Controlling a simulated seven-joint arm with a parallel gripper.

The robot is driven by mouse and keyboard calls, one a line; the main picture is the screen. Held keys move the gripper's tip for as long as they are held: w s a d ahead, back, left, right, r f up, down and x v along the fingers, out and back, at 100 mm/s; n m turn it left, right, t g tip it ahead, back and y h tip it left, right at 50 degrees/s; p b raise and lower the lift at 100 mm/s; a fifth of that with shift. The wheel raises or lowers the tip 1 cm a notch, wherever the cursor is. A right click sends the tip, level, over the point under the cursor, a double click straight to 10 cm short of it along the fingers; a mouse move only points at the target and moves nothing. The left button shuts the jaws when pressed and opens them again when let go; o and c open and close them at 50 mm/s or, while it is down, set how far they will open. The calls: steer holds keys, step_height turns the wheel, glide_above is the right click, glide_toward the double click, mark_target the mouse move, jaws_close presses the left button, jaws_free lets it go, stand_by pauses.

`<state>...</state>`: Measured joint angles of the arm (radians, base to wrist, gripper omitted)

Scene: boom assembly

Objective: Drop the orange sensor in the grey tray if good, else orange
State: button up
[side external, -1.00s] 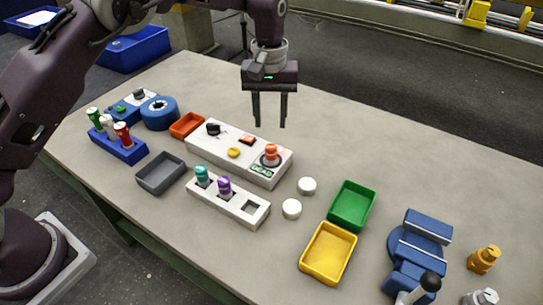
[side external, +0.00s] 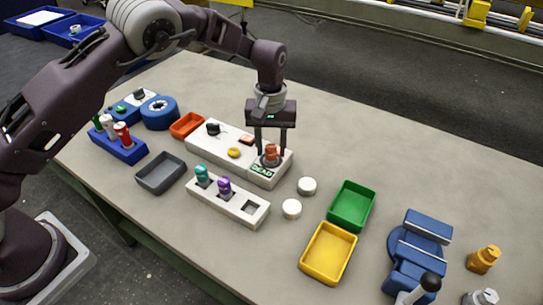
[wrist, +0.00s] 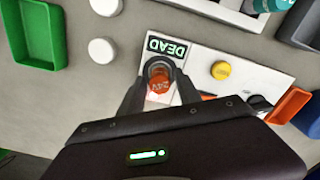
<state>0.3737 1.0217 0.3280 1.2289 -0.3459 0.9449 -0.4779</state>
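The orange sensor (side external: 270,151) stands upright in a round seat at the right end of the white test box (side external: 215,146). It also shows in the wrist view (wrist: 160,84), with a "24V"-like mark. A label on the box beside it (wrist: 167,47) reads DEAD. My gripper (side external: 271,154) is lowered over the sensor, its open fingers on either side, with a gap visible in the wrist view. The grey tray (side external: 146,182) is empty at the left. The small orange tray (side external: 181,132) stands behind the box's left end and looks empty.
A white rack (side external: 234,207) in front holds a teal and a purple sensor, with one empty square slot. Two white discs (side external: 291,209), a green tray (side external: 351,206), a yellow tray (side external: 328,253) and a blue vise (side external: 420,245) stand to the right. A blue rack (side external: 118,146) stands left.

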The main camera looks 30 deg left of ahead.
mark_target(271, 147)
jaws_close()
steer(key=shift+r, duration=3.25)
